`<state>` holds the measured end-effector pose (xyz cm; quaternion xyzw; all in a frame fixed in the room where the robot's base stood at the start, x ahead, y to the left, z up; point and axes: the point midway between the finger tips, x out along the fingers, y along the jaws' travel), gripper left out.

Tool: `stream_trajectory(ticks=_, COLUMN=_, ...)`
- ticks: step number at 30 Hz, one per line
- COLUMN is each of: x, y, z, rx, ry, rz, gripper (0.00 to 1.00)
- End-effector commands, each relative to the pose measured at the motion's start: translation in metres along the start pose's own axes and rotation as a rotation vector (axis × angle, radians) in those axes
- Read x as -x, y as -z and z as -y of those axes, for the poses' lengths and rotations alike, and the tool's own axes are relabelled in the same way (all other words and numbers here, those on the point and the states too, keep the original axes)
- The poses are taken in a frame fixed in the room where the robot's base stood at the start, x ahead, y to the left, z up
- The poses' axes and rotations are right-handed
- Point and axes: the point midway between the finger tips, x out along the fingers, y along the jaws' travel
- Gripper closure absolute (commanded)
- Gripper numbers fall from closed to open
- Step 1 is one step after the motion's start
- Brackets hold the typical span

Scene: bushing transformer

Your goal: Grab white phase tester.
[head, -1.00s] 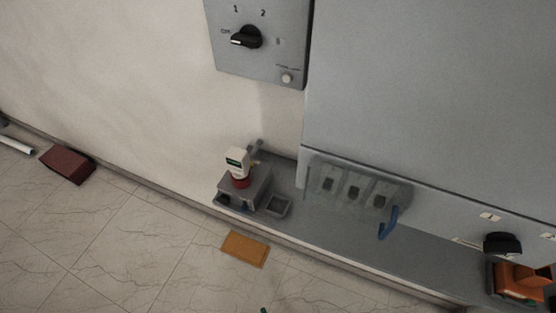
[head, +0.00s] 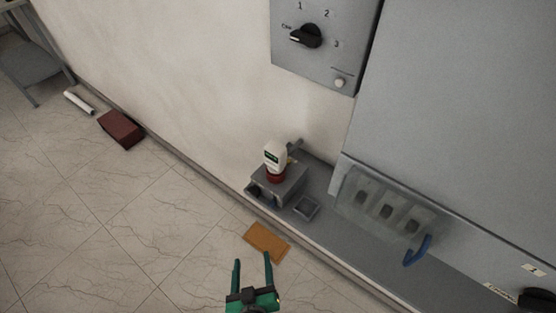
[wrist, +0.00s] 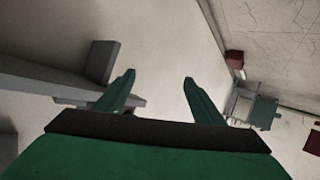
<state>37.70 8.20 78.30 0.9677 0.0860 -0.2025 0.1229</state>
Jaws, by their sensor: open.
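The white phase tester (head: 274,156), with a dark screen and a red base, stands upright on a small grey box on the grey ledge by the wall in the head view. My green gripper (head: 252,264) is at the bottom of the head view, with its two fingers apart and nothing between them. The tester is up and slightly right of the fingertips in the picture, clearly apart from them. In the wrist view my gripper (wrist: 158,82) is open and empty, and I cannot make out the tester there.
A grey cabinet (head: 460,120) stands at the right, above a ledge with a clear-covered switch panel (head: 388,208) and a blue handle (head: 417,250). A control box (head: 325,45) hangs above the tester. An orange-brown plate (head: 267,242) and a dark red block (head: 121,129) lie on the open tiled floor.

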Motion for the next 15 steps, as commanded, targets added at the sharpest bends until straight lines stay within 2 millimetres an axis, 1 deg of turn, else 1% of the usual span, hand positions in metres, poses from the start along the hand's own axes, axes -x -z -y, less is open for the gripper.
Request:
stream_trajectory(ticks=1, x=-0.017, y=0.011, z=0.005, rx=0.023, ry=0.0, rz=0.001, gripper=0.38)
stream_trajectory(ticks=4, x=-0.043, y=0.025, z=0.013, rx=0.064, ry=-0.014, rz=0.027, gripper=0.38)
stream_trajectory(ticks=6, x=-0.06, y=0.038, z=0.018, rx=0.091, ry=-0.029, rz=0.042, gripper=0.38)
stream_trajectory(ticks=8, x=-0.073, y=0.051, z=0.022, rx=0.111, ry=-0.045, rz=0.054, gripper=0.38)
stream_trajectory(ticks=11, x=-0.092, y=0.075, z=0.028, rx=0.138, ry=-0.08, rz=0.071, gripper=0.38)
stream_trajectory(ticks=15, x=-0.112, y=0.114, z=0.036, rx=0.16, ry=-0.139, rz=0.09, gripper=0.38)
